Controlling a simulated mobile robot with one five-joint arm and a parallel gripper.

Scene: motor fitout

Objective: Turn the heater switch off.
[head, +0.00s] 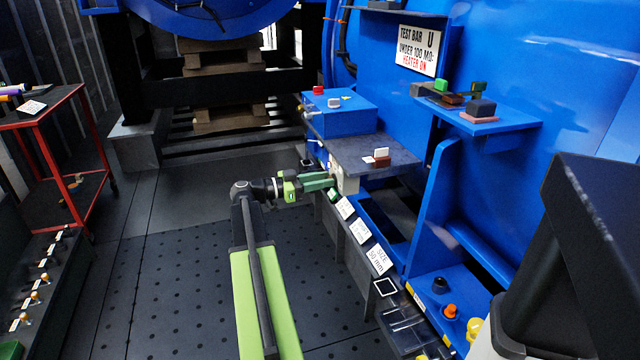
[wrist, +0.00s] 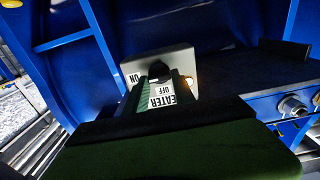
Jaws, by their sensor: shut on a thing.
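The heater switch is a pale box (head: 347,181) under the front edge of the grey shelf in the head view. In the wrist view the switch box (wrist: 180,62) shows with a black knob (wrist: 158,70) and a white label reading HEATER, OFF and ON, upside down. A small amber lamp (wrist: 190,82) beside the knob glows. My gripper (head: 332,182) reaches the box from the left, its green jaws shut on the knob. In the wrist view the jaws (wrist: 160,85) flank the knob and label. The dark green finger covers the lower part. Which mark the knob points to is unclear.
The grey shelf (head: 368,157) above the switch carries a small red and white item (head: 378,158). A blue box (head: 338,112) stands behind it. A sign (head: 417,50) says HEATER ON in red. Label cards (head: 362,231) line the sloping rail.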

